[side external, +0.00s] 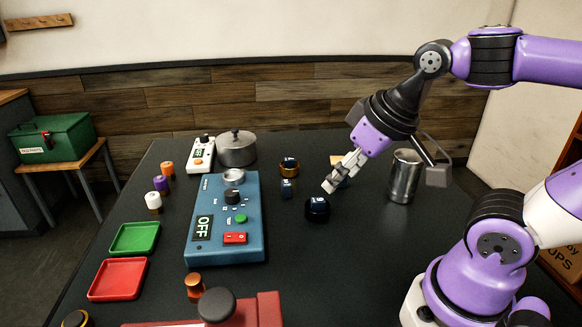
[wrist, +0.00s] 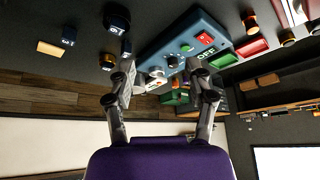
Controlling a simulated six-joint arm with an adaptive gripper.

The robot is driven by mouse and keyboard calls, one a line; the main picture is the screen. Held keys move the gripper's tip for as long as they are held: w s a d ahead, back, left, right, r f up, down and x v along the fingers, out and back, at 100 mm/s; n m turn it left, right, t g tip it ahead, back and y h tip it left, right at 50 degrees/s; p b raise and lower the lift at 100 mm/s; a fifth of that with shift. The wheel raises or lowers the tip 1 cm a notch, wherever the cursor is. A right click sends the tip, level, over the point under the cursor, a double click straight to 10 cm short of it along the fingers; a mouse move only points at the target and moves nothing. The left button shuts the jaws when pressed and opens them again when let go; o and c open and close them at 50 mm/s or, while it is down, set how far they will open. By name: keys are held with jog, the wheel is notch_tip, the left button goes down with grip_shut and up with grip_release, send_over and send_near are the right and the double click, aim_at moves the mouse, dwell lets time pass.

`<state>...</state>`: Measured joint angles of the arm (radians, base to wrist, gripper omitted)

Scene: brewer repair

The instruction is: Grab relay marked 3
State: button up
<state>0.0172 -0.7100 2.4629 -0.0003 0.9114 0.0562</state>
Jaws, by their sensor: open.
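My gripper (side external: 330,186) is open and empty, above the table just over the dark round part.
A blue brewer unit (side external: 226,225) reading OFF stands left of the parts. A pot (side external: 236,148) and white device (side external: 202,153) are behind it. A metal canister (side external: 404,177) stands right of my gripper. Green (side external: 135,238) and red (side external: 118,279) trays lie at left.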

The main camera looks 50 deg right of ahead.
jog(key=w+d+m+g, duration=0.4)
jog(key=w+d+m, duration=0.7)
jog(key=m, duration=0.5)
jog(key=d+f+m, duration=0.3)
jog(key=d+f+m+g, duration=0.1)
jog(key=d+f+m, duration=0.3)
jog(key=w+d+f+m, duration=0.1)
jog(key=d+f+m, duration=0.2)
jog(key=m, duration=0.1)
jog(key=shift+d+f, duration=0.2)
jog(key=shift+d, duration=0.2)
jog(key=f, duration=0.6)
jog(key=shift+s+d+f, duration=0.1)
jog(key=shift+s+d, duration=0.05)
jog(key=shift+d, duration=0.05)
grip_shut()
